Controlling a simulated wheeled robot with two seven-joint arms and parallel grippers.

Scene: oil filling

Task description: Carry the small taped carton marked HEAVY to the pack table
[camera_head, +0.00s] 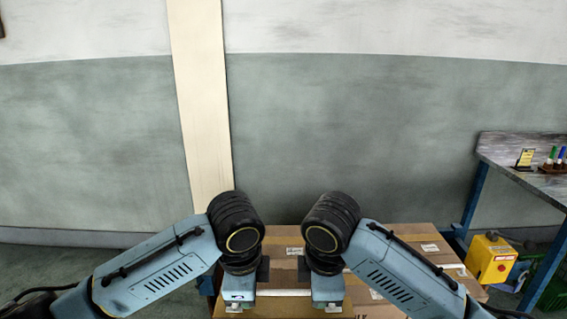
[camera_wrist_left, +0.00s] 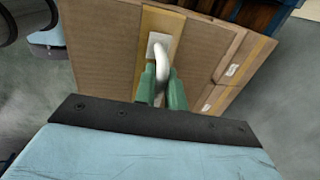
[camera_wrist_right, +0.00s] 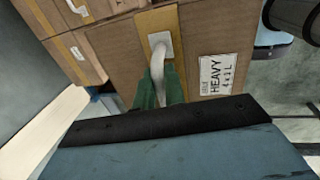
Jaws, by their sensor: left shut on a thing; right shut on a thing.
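The small brown carton (camera_wrist_right: 120,60) marked HEAVY has yellowish tape down its side and a white label (camera_wrist_right: 215,75) in the right wrist view. It also shows in the left wrist view (camera_wrist_left: 105,60). My left gripper (camera_wrist_left: 161,88) is shut on a white handle on one side, with green fingertips around it. My right gripper (camera_wrist_right: 159,88) is shut on a white handle on the opposite side. In the head view the carton lies between my grippers, low in the middle and partly hidden by them. Whether it touches anything below cannot be told.
Other cartons (camera_head: 415,236) are stacked close behind and beside it. A table (camera_head: 510,150) with blue legs stands at the right, bearing a small yellow sign and markers. A yellow box (camera_head: 492,258) sits below it. A wall with a pale post (camera_head: 202,100) is behind.

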